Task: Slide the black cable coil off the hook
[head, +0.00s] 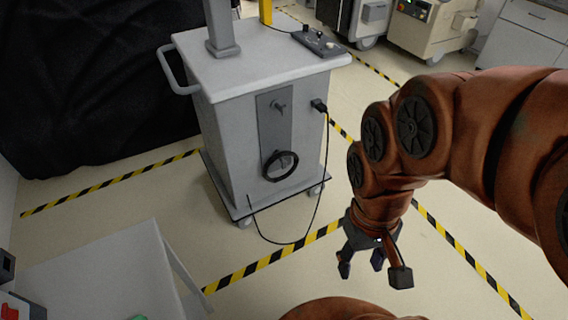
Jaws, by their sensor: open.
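The black cable coil (268,174) is a thin dark ring low on the front panel of a grey cart (230,140). It hangs against a grey plate (274,112), and the hook holding it is too small to make out clearly. A metal fitting (278,106) sits higher on the same plate, with nothing seen hanging on it. My gripper (372,277) is open and empty, pointing down over the floor to the right of the cart, well apart from the coil.
A black plug (319,105) on the cart's right has a loose cable (318,200) drooping to the floor. A control box (318,42) lies on the cart top. A white table (105,275) stands at lower left. Dark sheeting (80,80) covers the back left.

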